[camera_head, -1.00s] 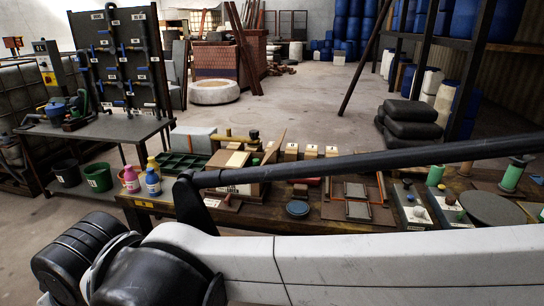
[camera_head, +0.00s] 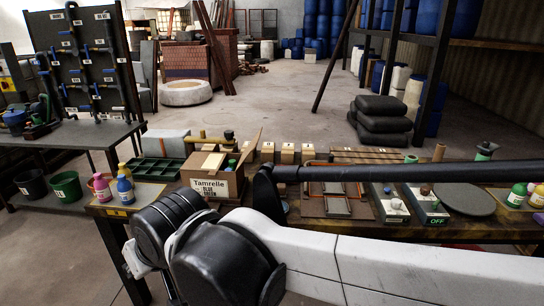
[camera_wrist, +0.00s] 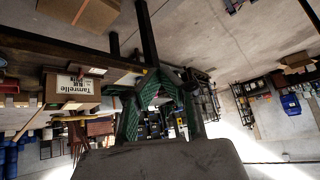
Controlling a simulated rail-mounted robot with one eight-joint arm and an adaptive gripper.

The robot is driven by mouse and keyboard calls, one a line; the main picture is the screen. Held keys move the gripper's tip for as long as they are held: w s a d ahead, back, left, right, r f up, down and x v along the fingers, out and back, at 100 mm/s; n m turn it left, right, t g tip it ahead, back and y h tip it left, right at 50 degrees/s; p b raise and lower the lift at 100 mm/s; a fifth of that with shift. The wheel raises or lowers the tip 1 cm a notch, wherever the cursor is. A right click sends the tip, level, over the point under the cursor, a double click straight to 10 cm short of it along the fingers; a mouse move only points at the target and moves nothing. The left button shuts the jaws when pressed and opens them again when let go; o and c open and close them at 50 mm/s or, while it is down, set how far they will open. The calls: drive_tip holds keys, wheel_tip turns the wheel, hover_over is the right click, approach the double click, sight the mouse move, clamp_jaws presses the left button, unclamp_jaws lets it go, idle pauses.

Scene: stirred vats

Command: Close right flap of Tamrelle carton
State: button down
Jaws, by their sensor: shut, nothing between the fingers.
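The Tamrelle carton (camera_head: 203,187) is a brown box on the workbench left of centre in the head view, with a white printed label on its front. Its right flap (camera_head: 250,150) stands up, tilted outward to the right. The top left of the carton looks covered by a flap. In the upside-down wrist view the carton (camera_wrist: 85,88) is at the left, its right flap (camera_wrist: 27,122) slanting down and left. My gripper (camera_wrist: 163,82), with green-padded fingers, is shut and empty, apart from the carton. The head view does not show my gripper.
A green compartment tray (camera_head: 155,171) and pink and blue bottles (camera_head: 124,190) stand left of the carton. Small cartons (camera_head: 287,152) stand behind right. A frame (camera_head: 330,190) lies to the right. My arm crosses the front of the bench.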

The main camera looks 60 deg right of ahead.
drive_tip(key=w+d+f+m+t+h+b, duration=0.1)
drive_tip(key=w+d+m+t+h+b, duration=0.15)
drive_tip(key=w+d+m, duration=0.5)
drive_tip(key=w+d+f+m+t+h+b, duration=0.1)
drive_tip(key=w+d+m+t+h, duration=0.2)
drive_tip(key=d+m, duration=0.9)
drive_tip(key=s+d+f+m+g+h+b, duration=0.15)
drive_tip(key=s+d+m+h, duration=0.45)
drive_tip(key=d, duration=0.6)
drive_tip(key=s+d+f+m+h+b, duration=0.1)
drive_tip(key=s+d+m+h+b, duration=0.15)
drive_tip(key=s+d+m, duration=0.7)
drive_tip(key=w+d+r+n+b, duration=0.1)
drive_tip(key=w+d+r+n, duration=0.1)
drive_tip(key=w+d, duration=0.6)
drive_tip(key=shift+w+d+r+h, duration=0.4)
drive_tip(key=shift+w+r, duration=0.35)
drive_tip(key=shift+w, duration=1.3)
drive_tip(key=shift+r, duration=0.1)
